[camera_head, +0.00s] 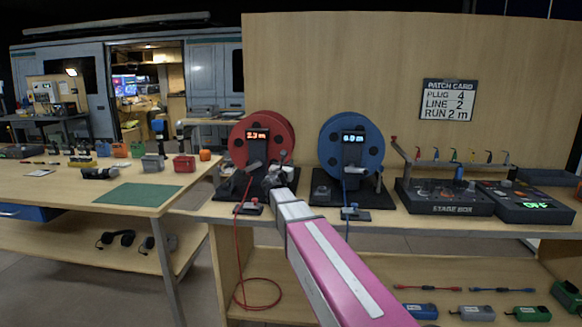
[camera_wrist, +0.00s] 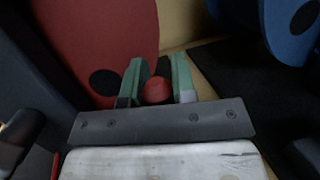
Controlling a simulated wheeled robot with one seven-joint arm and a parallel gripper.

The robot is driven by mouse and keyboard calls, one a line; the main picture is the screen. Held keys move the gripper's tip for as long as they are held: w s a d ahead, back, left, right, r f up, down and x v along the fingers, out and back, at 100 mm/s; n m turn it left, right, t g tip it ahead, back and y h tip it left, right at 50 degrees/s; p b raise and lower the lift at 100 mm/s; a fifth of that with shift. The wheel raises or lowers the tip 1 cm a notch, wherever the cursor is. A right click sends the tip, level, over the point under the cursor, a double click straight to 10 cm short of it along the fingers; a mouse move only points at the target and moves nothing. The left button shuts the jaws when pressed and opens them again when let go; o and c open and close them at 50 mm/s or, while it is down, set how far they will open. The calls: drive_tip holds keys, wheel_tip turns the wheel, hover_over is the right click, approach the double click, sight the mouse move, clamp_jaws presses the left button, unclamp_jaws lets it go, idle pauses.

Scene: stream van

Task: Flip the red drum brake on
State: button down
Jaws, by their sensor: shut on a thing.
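The red drum (camera_head: 276,132) stands on a dark base on the bench, and its display (camera_head: 256,135) seems to read 2.3 m. In the wrist view the red drum's face (camera_wrist: 95,40) fills the upper left. My gripper (camera_wrist: 157,82) has its two green fingers on either side of a round red knob (camera_wrist: 156,91), close in front of the drum. I cannot tell for sure whether this knob belongs to the brake. In the head view my gripper (camera_head: 275,178) is at the right side of the red drum's stand, and my arm hides part of the base.
A blue drum (camera_head: 342,147) stands close to the right, also in the wrist view (camera_wrist: 292,28). A stage box (camera_head: 445,198) is further right. A red cable (camera_head: 238,255) hangs off the bench front. A table with a green mat (camera_head: 138,194) is at left.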

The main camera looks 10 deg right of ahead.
drive_tip(key=shift+a+n, duration=0.25)
drive_tip(key=shift+n, duration=0.15)
drive_tip(key=c, duration=0.9)
unclamp_jaws()
drive_tip(key=shift+a, duration=0.1)
drive_tip(key=shift+c, duration=0.2)
drive_tip(key=v, duration=1)
drive_tip(key=shift+s+a+f, duration=0.1)
drive_tip(key=shift+s, duration=0.2)
drive_tip(key=shift+s, duration=0.1)
